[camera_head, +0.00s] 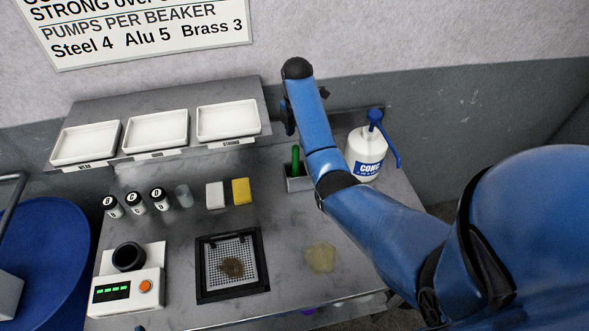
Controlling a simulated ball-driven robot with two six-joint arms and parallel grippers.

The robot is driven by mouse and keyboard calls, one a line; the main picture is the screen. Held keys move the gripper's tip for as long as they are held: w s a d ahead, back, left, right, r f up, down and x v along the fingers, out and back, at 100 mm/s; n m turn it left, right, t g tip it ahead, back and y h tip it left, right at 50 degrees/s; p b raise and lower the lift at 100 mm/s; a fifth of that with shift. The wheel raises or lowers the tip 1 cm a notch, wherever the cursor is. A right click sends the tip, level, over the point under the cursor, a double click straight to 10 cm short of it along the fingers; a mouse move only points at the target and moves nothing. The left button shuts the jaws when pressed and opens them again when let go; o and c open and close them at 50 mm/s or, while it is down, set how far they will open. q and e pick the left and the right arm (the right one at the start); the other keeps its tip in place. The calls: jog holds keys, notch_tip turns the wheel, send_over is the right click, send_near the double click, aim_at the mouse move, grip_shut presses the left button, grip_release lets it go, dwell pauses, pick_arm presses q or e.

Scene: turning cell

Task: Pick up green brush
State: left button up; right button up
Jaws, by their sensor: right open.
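The green brush (295,159) stands upright in a small grey holder (297,183) near the back right of the metal bench. Only its green handle shows above the holder; its lower part is hidden. My right gripper (289,115) is above and behind the brush in the picture, at the end of my blue right arm, and it is open. It appears apart from the brush. My right arm covers the right edge of the holder. My left gripper is not in view.
A white pump bottle (366,151) stands just right of my forearm. White trays (227,121) sit on the back shelf. A white block (215,195), a yellow block (241,191), small bottles (136,203) and a framed mesh (232,267) lie left. A yellowish puddle (320,257) lies in front.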

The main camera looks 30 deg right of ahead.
aim_at(296, 157)
jog(key=f, duration=0.1)
jog(key=f+b, duration=0.2)
jog(key=shift+d+f, duration=0.25)
jog(key=shift+f, duration=0.15)
jog(key=shift+a+f+b, duration=0.1)
jog(key=shift+f+b, duration=0.3)
jog(key=shift+f, duration=0.1)
jog(key=shift+a+f+p, duration=0.2)
jog(key=shift+f+p, duration=0.1)
jog(key=shift+p, duration=0.1)
jog(key=f, duration=0.1)
jog(key=f+p, duration=0.1)
jog(key=f, duration=0.1)
jog(key=shift+s+a+f, duration=0.1)
jog(key=shift+a, duration=0.1)
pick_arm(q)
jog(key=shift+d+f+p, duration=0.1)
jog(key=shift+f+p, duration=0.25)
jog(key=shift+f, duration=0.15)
pick_arm(e)
jog(key=shift+f, duration=0.7)
grip_shut()
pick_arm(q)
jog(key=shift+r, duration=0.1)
pick_arm(e)
jog(key=shift+r, duration=0.15)
